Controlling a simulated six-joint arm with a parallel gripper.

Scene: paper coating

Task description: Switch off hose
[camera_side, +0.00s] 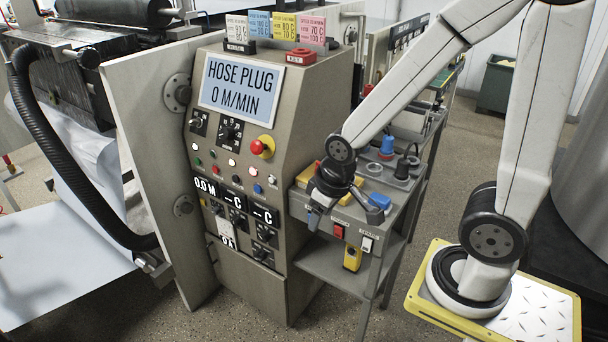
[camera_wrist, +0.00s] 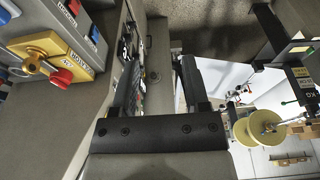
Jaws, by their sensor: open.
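The black ribbed hose (camera_side: 62,150) curves down the left of the machine in the side view. The control panel (camera_side: 240,140) has a screen reading "HOSE PLUG 0 M/MIN". A red switch (camera_side: 338,231) and a white switch (camera_side: 367,244) are on the front of the small side table. In the wrist view a yellow box with a red knob (camera_wrist: 62,77) is at the left; its label is too blurred to read surely. My gripper (camera_side: 345,208) is above the side table, right of the panel. Its fingers (camera_wrist: 160,85) are apart, with nothing held between them.
The side table (camera_side: 330,262) also carries blue and black plugs (camera_side: 387,147) and a yellow device (camera_side: 352,257) hangs at its front. A red and yellow stop button (camera_side: 262,147) juts from the panel.

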